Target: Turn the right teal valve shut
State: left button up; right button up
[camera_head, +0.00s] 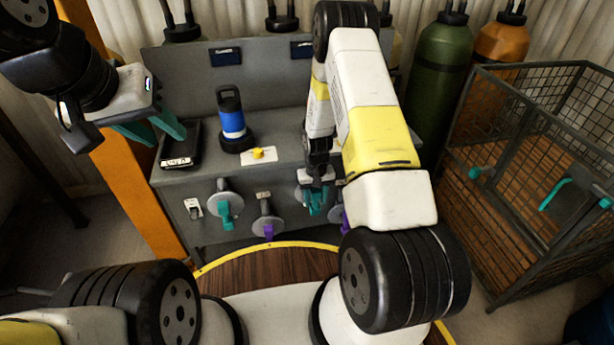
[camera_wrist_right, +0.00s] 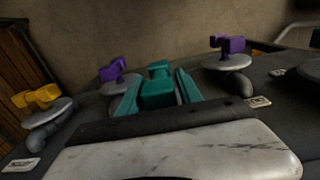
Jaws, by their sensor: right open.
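The right teal valve (camera_wrist_right: 158,92) shows in the right wrist view between the two teal fingers of my right gripper (camera_wrist_right: 158,95). The fingers stand apart on either side of its handle; I cannot tell whether they touch it. In the head view my right gripper (camera_head: 315,195) is at the panel front, and its wrist and fingers hide most of this valve. The left teal valve (camera_head: 225,210) sits further left on a round grey plate. My left gripper (camera_head: 152,128) is open and empty, raised at the upper left.
A purple valve (camera_head: 267,229) is between the teal ones; another purple valve (camera_head: 345,222) is partly hidden at right. A yellow knob (camera_head: 257,153), a blue-and-black bottle (camera_head: 231,120) and a black device (camera_head: 181,145) are on the bench top. A wire cage (camera_head: 530,170) stands at right.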

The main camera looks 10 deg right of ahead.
grip_shut()
jog(key=shift+d+y, duration=0.1)
jog(key=shift+y, duration=0.2)
jog(key=y, duration=0.3)
jog(key=shift+d, duration=0.3)
jog(key=y, duration=0.6)
jog(key=shift+d+f, duration=0.3)
jog(key=y, duration=0.4)
jog(key=shift+f+y, duration=0.3)
jog(key=shift+f, duration=0.05)
jog(key=shift+f+g+y, duration=0.15)
jog(key=shift+g+y, duration=0.15)
jog(key=shift+y, duration=1.5)
jog(key=shift+s, duration=0.1)
